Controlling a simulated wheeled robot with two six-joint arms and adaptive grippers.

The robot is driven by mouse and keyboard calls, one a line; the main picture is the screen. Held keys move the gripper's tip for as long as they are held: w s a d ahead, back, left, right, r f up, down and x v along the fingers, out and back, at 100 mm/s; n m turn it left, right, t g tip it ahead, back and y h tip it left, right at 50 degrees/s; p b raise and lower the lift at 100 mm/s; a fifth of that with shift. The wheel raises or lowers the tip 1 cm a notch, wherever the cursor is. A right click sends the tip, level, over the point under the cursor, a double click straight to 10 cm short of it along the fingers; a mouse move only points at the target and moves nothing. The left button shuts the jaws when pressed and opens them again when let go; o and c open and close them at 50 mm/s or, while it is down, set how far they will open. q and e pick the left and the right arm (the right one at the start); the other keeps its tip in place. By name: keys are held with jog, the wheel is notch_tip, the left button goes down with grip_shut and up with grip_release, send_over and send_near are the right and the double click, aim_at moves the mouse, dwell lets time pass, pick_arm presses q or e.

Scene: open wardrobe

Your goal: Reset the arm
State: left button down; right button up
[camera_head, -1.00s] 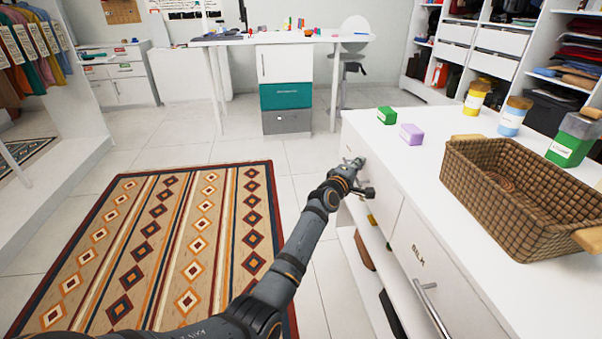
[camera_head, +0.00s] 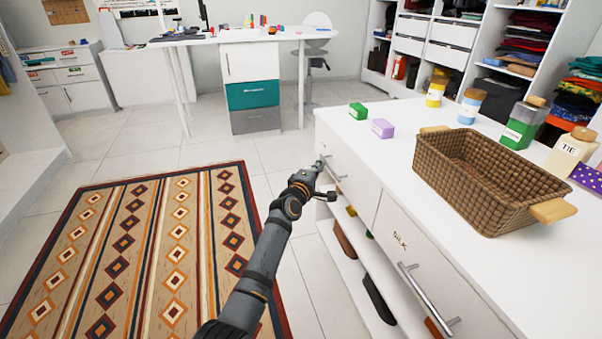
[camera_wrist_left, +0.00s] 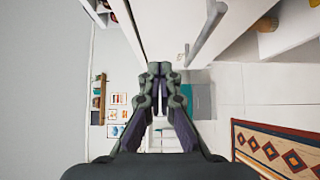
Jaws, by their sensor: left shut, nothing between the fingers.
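My left arm reaches in from the bottom of the head view. Its left gripper (camera_head: 321,165) is near the far drawer front of the white dresser (camera_head: 485,268), beside that drawer's metal handle (camera_head: 338,176). I cannot tell from the head view whether it touches the handle. In the left wrist view the left gripper (camera_wrist_left: 160,70) has its fingertips together with nothing between them, and a handle bar (camera_wrist_left: 207,30) shows off to the right of the tips. My right gripper is in neither view.
A wicker basket (camera_head: 470,185), a green box (camera_head: 358,111), a lilac box (camera_head: 382,128) and several jars stand on the dresser. A nearer drawer handle (camera_head: 428,299) sticks out. A patterned rug (camera_head: 150,250) covers the floor at left. A white desk (camera_head: 240,37) stands behind.

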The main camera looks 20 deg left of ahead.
pick_arm(q)
jog(key=s+p, duration=0.1)
jog(key=s, duration=0.5)
jog(key=shift+a+f+p, duration=0.15)
jog(key=shift+a+p, duration=0.15)
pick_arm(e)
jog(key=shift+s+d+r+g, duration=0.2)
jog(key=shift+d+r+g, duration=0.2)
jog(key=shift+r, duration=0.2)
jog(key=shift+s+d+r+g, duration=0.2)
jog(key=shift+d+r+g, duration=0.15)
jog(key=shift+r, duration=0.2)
pick_arm(q)
jog(key=shift+s, duration=0.15)
